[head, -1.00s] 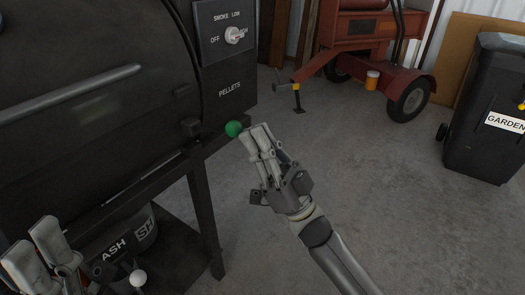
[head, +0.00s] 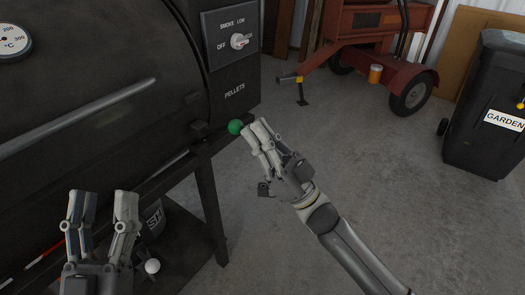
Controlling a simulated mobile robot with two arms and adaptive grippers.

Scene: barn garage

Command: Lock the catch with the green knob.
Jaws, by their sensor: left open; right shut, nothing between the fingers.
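The green knob (head: 235,126) is a small ball at the right end of the black smoker's front edge, below the pellet box. The catch it belongs to is mostly hidden in the dark beside the lid's lower right corner. My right gripper (head: 254,133) is shut and empty, its fingertips just right of the green knob; whether they touch it I cannot tell. My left gripper (head: 99,194) is open and empty at the lower left, in front of the smoker's lower frame. A white ball knob (head: 152,266) shows low beside it.
The black smoker (head: 95,60) with its long lid handle (head: 80,117) fills the left side. A dial (head: 240,41) sits on the pellet box. A red trailer (head: 375,50) and a garden bin (head: 488,105) stand behind. The concrete floor at right is clear.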

